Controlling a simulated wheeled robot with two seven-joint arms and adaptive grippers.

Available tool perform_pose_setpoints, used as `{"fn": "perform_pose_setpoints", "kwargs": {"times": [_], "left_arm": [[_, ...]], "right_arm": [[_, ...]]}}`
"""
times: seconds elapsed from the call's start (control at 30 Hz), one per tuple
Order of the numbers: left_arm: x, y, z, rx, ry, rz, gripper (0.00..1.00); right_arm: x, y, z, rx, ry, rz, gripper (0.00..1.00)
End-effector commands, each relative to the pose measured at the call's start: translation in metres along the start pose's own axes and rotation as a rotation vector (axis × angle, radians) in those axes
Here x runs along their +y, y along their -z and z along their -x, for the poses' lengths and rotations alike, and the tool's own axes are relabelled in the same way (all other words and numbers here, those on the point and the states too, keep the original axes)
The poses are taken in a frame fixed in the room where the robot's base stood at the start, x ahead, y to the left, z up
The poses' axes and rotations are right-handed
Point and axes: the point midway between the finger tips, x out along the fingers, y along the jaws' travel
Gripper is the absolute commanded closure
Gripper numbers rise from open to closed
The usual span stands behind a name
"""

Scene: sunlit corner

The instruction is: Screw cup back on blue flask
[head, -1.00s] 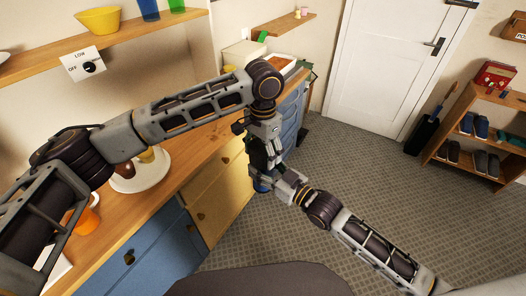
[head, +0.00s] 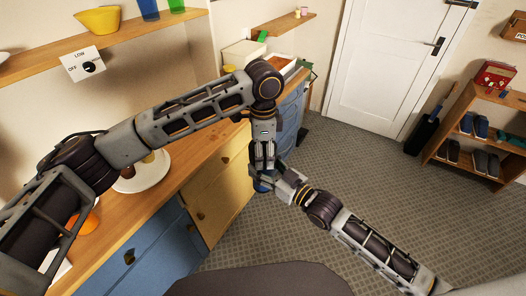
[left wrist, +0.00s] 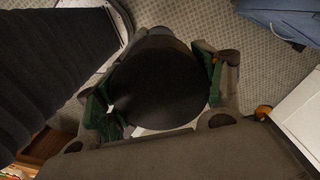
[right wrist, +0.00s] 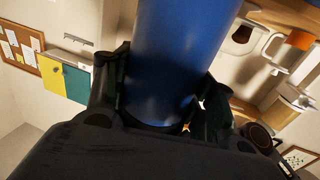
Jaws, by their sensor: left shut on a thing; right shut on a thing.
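The blue flask (right wrist: 180,55) fills the middle of the right wrist view. My right gripper (right wrist: 160,108) is shut around its lower part. A bit of the flask's blue also shows below the grippers in the head view (head: 262,187). The black cup (left wrist: 158,85) shows as a dark round top in the left wrist view, with my left gripper (left wrist: 155,95) shut on its sides. In the head view my left gripper (head: 263,165) points down just above my right gripper (head: 277,184). The joint between cup and flask is hidden, so I cannot tell how they meet.
A wooden counter (head: 190,165) with blue and yellow drawers runs along the left. A white plate (head: 150,178) stands on it, partly behind my left arm. A shoe rack (head: 470,140) stands at the right. The carpeted floor (head: 345,165) between is clear.

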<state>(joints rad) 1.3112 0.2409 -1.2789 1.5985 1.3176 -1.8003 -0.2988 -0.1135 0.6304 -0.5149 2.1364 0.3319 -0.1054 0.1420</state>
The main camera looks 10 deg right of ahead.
Motion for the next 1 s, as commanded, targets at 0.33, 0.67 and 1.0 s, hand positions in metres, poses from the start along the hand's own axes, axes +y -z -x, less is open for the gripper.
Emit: {"fn": "perform_pose_setpoints", "kwargs": {"times": [0.33, 0.67, 1.0], "left_arm": [[-0.001, -0.001, 0.0, -0.002, 0.001, 0.005, 0.1], [-0.001, 0.0, 0.004, 0.0, 0.001, 0.005, 0.1], [-0.001, 0.0, 0.032, 0.0, 0.001, 0.005, 0.1]], "right_arm": [[0.0, 0.002, 0.0, 0.004, 0.0, 0.001, 1.0], [0.0, 0.002, 0.0, 0.004, 0.0, 0.001, 1.0], [0.0, 0.002, 0.0, 0.004, 0.0, 0.001, 1.0]]}}
